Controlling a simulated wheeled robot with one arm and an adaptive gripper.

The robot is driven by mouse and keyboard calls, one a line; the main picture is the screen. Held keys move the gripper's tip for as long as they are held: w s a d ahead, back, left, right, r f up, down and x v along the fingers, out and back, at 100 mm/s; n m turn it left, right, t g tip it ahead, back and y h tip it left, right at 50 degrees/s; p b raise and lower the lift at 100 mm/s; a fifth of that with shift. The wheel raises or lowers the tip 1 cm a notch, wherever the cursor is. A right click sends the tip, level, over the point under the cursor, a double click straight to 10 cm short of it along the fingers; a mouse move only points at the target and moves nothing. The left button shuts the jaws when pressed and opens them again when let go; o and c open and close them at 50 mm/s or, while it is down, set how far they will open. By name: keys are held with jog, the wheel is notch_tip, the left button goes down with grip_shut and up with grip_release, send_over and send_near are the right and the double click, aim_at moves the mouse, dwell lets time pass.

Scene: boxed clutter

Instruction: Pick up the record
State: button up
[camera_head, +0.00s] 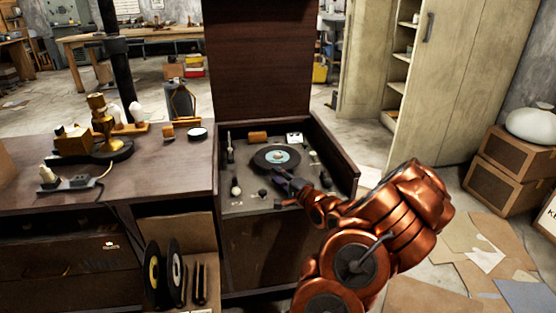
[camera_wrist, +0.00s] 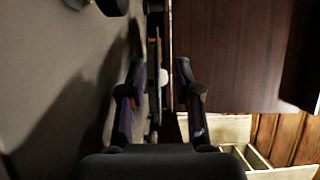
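A black record (camera_head: 277,158) with a pale blue label lies flat on the deck inside the open player cabinet (camera_head: 340,160). My gripper (camera_head: 282,180) is over the deck, just in front of the record's near edge in the head view. I cannot tell whether it touches the record. In the wrist view my gripper (camera_wrist: 160,75) has its two fingers apart, with a thin upright strip and a small white knob seen between them. No held thing shows. A dark round edge at the top left of the wrist view may be the record.
The raised lid (camera_head: 258,60) stands behind the deck. Knobs and small parts sit around the record. More records (camera_head: 153,274) stand upright in a low rack at lower left. A wooden bench (camera_head: 185,165) with clutter adjoins the cabinet at left. Cardboard boxes (camera_head: 505,180) stand at right.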

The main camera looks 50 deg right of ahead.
aim_at(266, 168)
jog(key=shift+w+d, duration=0.15)
jog(key=shift+w, duration=0.7)
jog(key=shift+w+f+b, duration=0.15)
jog(key=shift+w+b, duration=0.3)
jog(key=shift+w, duration=0.4)
jog(key=shift+w+f+b, duration=0.1)
jog(key=shift+w+b, duration=0.3)
jog(key=shift+w, duration=0.4)
jog(key=shift+w+d, duration=0.25)
jog(key=shift+w, duration=0.7)
grip_shut()
